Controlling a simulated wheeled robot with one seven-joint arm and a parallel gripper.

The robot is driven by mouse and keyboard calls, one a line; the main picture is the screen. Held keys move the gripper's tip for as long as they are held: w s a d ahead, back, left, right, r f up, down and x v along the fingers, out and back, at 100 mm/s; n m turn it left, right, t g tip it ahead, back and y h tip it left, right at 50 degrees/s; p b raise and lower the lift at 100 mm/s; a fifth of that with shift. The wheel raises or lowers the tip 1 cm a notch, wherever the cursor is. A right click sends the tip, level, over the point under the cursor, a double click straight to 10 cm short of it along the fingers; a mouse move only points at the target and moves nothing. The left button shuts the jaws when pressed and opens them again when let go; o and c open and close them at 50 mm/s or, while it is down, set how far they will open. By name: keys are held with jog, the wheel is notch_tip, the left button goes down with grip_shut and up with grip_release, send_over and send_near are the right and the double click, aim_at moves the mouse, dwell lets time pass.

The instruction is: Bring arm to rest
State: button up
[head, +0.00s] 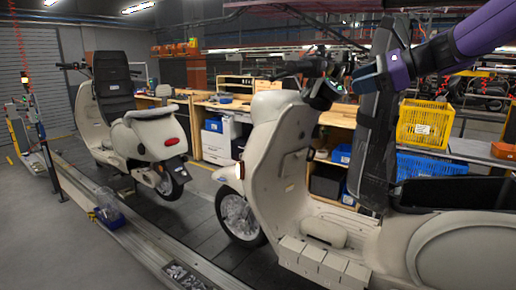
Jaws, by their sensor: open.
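My purple arm reaches in from the top right of the head view. My gripper (360,80) is open at its end, beside the upper part of the raised black seat (372,150) of the near scooter (275,140). I cannot tell whether the gripper touches the seat. Nothing is clearly held between the jaws. The near scooter is cream and stands upright. Its black storage well (465,192) is open behind the seat.
A second cream scooter (150,138), also with its black seat raised, stands ahead on the slat conveyor (195,220). A yellow crate (425,122) and a blue crate (430,166) are on the right. Wooden benches (240,105) line the back. The grey floor at left is mostly clear.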

jog(key=s+d+f+n+h, duration=0.1)
jog(key=s+f+n+h, duration=0.3)
jog(key=s, duration=0.6)
jog(key=s+d+f+n+g+h, duration=0.1)
jog(key=s+d+f+n+h, duration=0.1)
jog(key=s+f+n, duration=0.3)
jog(key=s+d+f+n+g+h, duration=0.1)
jog(key=s+f+n+h, duration=0.4)
jog(key=s+n, duration=0.5)
jog(key=s+d, duration=0.1)
jog(key=s, duration=0.4)
jog(key=shift+s+d+f+h, duration=0.2)
jog(key=shift+f+h, duration=0.05)
jog(key=shift+h, duration=0.05)
